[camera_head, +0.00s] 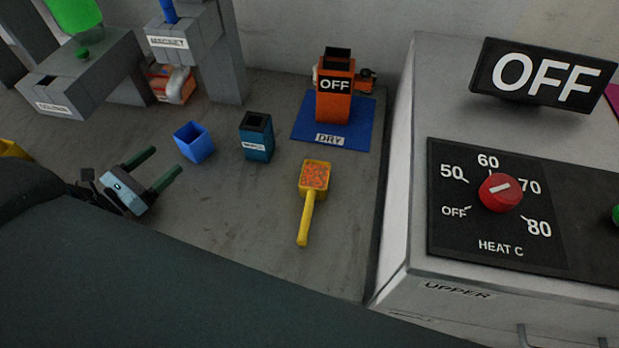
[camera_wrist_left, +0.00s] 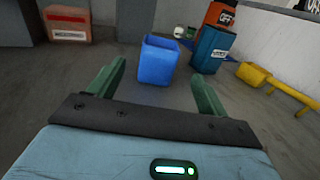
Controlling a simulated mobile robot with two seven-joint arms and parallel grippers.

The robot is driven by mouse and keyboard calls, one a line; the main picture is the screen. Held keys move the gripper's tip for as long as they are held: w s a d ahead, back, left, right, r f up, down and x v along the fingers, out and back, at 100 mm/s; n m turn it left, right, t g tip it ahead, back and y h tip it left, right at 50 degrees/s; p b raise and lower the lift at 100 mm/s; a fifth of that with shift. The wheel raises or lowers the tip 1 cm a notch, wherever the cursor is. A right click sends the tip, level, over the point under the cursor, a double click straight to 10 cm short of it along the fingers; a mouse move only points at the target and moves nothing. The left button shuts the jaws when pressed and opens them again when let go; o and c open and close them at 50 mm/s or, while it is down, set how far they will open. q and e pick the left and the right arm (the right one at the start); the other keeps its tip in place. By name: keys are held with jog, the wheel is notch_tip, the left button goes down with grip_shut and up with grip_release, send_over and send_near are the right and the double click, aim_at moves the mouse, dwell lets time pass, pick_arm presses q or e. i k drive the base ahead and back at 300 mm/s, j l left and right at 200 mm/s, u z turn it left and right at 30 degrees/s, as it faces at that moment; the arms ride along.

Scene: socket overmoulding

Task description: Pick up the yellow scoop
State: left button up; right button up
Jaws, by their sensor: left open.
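The yellow scoop (camera_head: 309,192) lies on the grey floor surface in the head view, its square bowl toward the back and its handle toward the front. The bowl shows orange, speckled contents. In the left wrist view the scoop (camera_wrist_left: 272,81) is at the right edge, partly cut off. My left gripper (camera_head: 168,166) is open and empty, well to the left of the scoop. In the left wrist view its green fingers (camera_wrist_left: 157,88) are apart, with the blue cup beyond and between them. My right gripper does not show.
A blue cup (camera_head: 193,142) and a dark teal bin (camera_head: 256,138) stand between my left gripper and the scoop, farther back. An orange dryer marked OFF (camera_head: 335,100) stands on a blue mat (camera_head: 363,128). A grey heater cabinet (camera_head: 400,200) walls off the right side.

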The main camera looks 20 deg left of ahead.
aim_at(313, 183)
jog(key=k+j, duration=0.2)
jog(key=k, duration=0.25)
jog(key=k+j, duration=0.2)
jog(key=k, duration=0.3)
jog(key=i+j+z, duration=0.15)
jog(key=i+z, duration=0.15)
jog(key=i, duration=0.1)
